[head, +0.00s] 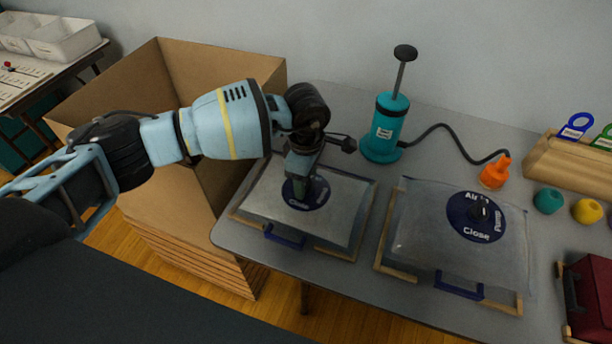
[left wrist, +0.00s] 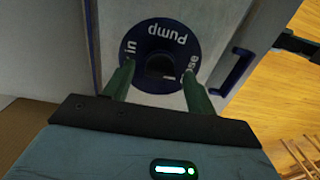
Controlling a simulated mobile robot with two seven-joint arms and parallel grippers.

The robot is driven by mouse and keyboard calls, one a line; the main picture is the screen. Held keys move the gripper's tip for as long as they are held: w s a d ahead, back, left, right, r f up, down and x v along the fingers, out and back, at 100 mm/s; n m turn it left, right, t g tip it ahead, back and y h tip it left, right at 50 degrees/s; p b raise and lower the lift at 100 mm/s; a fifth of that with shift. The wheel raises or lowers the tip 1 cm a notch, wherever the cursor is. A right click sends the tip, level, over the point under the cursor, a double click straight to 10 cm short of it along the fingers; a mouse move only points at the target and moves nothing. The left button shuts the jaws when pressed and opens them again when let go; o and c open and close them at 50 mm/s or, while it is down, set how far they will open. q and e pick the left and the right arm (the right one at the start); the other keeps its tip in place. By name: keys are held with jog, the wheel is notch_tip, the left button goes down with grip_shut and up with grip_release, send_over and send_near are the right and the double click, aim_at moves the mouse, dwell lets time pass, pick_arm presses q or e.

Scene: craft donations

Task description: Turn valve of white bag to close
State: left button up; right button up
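Two pale, greyish flat bags lie on the grey table, each with a round dark blue valve dial. The left bag (head: 345,205) has its valve (head: 318,192) partly hidden under my left gripper (head: 300,172), which points down at it. In the left wrist view this dial (left wrist: 160,36) reads "Pump" upside down, with parts of other words at its sides. The two green fingers of my left gripper (left wrist: 159,70) are spread on either side of the dark centre knob, with gaps showing. The right bag (head: 415,245) has its valve (head: 470,225) in plain view, marked "Close" and "Pump". My right gripper is not in view.
A teal hand pump (head: 384,130) stands behind the bags, its black hose running to an orange nozzle (head: 495,172). A large open cardboard box (head: 215,65) is at the left, below my left arm. A wooden holder (head: 560,160), small balls and a red case (head: 592,298) are at the right.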

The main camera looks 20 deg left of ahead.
pick_arm(q)
jog(key=shift+r, duration=3.95)
